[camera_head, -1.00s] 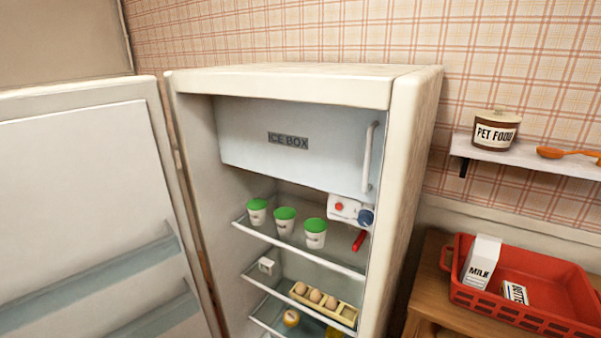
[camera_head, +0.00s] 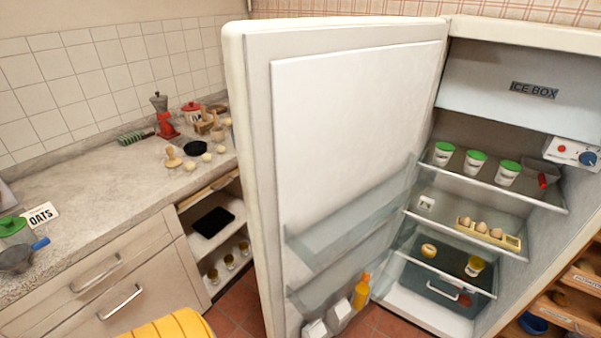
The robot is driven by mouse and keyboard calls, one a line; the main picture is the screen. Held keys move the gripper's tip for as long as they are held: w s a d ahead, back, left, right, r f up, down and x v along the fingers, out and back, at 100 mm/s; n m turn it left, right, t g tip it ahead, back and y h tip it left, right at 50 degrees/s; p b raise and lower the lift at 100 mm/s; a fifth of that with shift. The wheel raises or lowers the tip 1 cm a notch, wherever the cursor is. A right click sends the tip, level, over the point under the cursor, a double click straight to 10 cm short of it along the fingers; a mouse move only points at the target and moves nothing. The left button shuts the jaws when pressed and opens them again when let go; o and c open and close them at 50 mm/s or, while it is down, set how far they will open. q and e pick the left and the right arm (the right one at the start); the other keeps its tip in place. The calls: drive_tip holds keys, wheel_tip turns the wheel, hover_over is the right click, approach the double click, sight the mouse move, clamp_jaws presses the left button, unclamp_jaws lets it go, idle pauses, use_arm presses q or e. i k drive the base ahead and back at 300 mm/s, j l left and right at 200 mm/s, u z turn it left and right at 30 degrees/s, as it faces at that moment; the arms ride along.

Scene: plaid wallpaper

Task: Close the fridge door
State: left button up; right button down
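The fridge door (camera_head: 350,140) stands wide open, hinged on the left side of the fridge and swung out to the left. Its inner face, with two clear shelves, faces me. A yellow-orange bottle (camera_head: 362,291) and pale cartons (camera_head: 338,312) sit in its lowest shelf. The fridge (camera_head: 450,270) is open at the right, with an ice box (camera_head: 535,90) at the top and green-lidded cups (camera_head: 473,163), eggs (camera_head: 481,229) and jars on its shelves. Neither of my grippers shows in this view.
A stone counter (camera_head: 90,215) with drawers runs along the left, holding cookware, eggs and an oats packet (camera_head: 40,215). A yellow ribbed object (camera_head: 170,325) is at the bottom edge. Red tiled floor (camera_head: 235,312) shows beside the door. A wooden shelf unit (camera_head: 560,300) stands at the right.

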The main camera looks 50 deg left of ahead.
sight(329, 114)
drive_tip(key=j+z, duration=0.1)
drive_tip(key=j, duration=0.3)
drive_tip(key=k+j, duration=0.15)
drive_tip(key=j, duration=0.3)
drive_tip(key=j+z, duration=0.15)
drive_tip(key=j, duration=0.25)
drive_tip(key=k+j, duration=0.15)
drive_tip(key=j, duration=0.25)
drive_tip(key=k+j+z, duration=0.15)
drive_tip(key=j, duration=0.75)
drive_tip(key=i+j+z, duration=0.15)
drive_tip(key=j, duration=0.3)
